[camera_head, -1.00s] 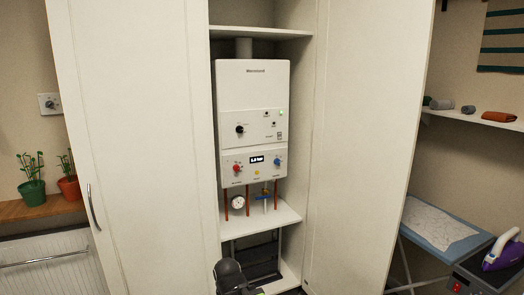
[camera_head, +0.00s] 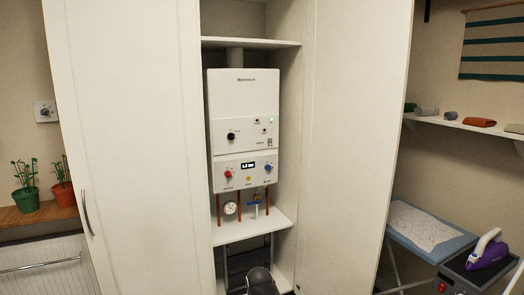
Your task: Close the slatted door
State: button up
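A tall white cupboard stands open in front of me, with a white boiler (camera_head: 244,110) inside it. A plain white door panel (camera_head: 130,140) with a curved metal handle (camera_head: 87,213) is left of the opening. Another plain white panel (camera_head: 352,150) is right of the opening. I see no slats on either panel, so I cannot tell which is the slatted door. My gripper is not in view. A dark rounded shape (camera_head: 261,281) at the bottom edge, in front of the cupboard's lower part, may be part of my arm.
Left are potted plants (camera_head: 25,190) on a wooden ledge (camera_head: 38,214) above a white radiator (camera_head: 45,262). Right are an ironing board (camera_head: 430,230), a purple iron (camera_head: 486,252) and a wall shelf (camera_head: 465,128) with rolled cloths. The floor is mostly out of sight.

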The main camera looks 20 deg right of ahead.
aim_at(358, 51)
jog(key=z, duration=0.25)
jog(key=i, duration=1)
jog(key=u, duration=0.5)
jog(key=k, duration=1.4)
jog(key=z, duration=0.35)
jog(key=i, duration=1)
jog(key=z, duration=0.05)
